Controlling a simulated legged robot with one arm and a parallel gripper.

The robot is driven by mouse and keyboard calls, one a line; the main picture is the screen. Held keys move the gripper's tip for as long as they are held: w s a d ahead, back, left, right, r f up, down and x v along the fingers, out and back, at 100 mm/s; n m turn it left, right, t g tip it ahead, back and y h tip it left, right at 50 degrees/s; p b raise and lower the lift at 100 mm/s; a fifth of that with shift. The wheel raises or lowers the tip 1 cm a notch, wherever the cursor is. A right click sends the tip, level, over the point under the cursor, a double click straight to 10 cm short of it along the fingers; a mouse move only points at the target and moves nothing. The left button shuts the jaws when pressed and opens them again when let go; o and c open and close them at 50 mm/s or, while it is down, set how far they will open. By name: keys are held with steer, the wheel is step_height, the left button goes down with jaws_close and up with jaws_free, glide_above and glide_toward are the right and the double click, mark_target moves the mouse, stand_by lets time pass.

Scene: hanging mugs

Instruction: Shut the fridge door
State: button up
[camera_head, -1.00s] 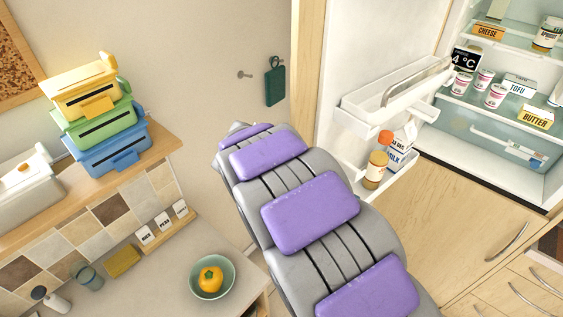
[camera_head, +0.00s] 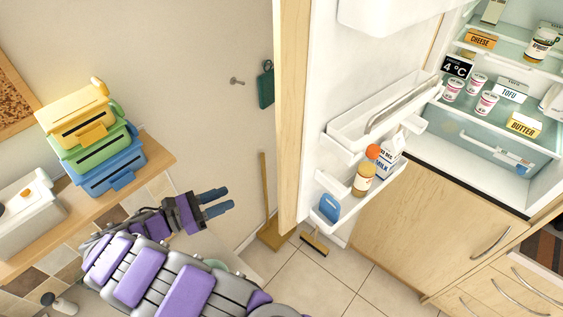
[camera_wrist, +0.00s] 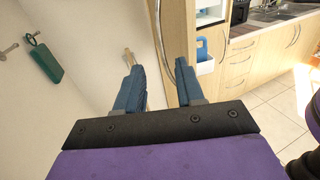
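The fridge door (camera_head: 292,120) stands open, its wooden edge facing me and its white inner side with shelves turned to the right. The fridge (camera_head: 450,150) is open and lit at the right. My gripper (camera_head: 218,202) is to the left of the door, apart from it, on its outer side. In the wrist view my gripper (camera_wrist: 155,65) has its two blue fingers spread with nothing held between them. The door (camera_wrist: 182,25) shows there behind the fingers, with a curved handle on its wooden face. Part of the handle is hidden by the right finger.
Door shelves hold an orange-capped bottle (camera_head: 365,175), a milk carton (camera_head: 390,155) and a blue item (camera_head: 329,207). A broom (camera_head: 267,200) leans on the wall left of the door. Stacked boxes (camera_head: 95,140) stand on a ledge. The tiled floor (camera_head: 325,280) below the door is mostly clear.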

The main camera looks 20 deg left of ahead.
steer(key=b+x, duration=0.2)
steer(key=x, duration=1.4)
steer(key=shift+r+b, duration=0.2)
steer(key=shift+b, duration=0.15)
stand_by(0.4)
steer(key=shift+w+d, duration=0.1)
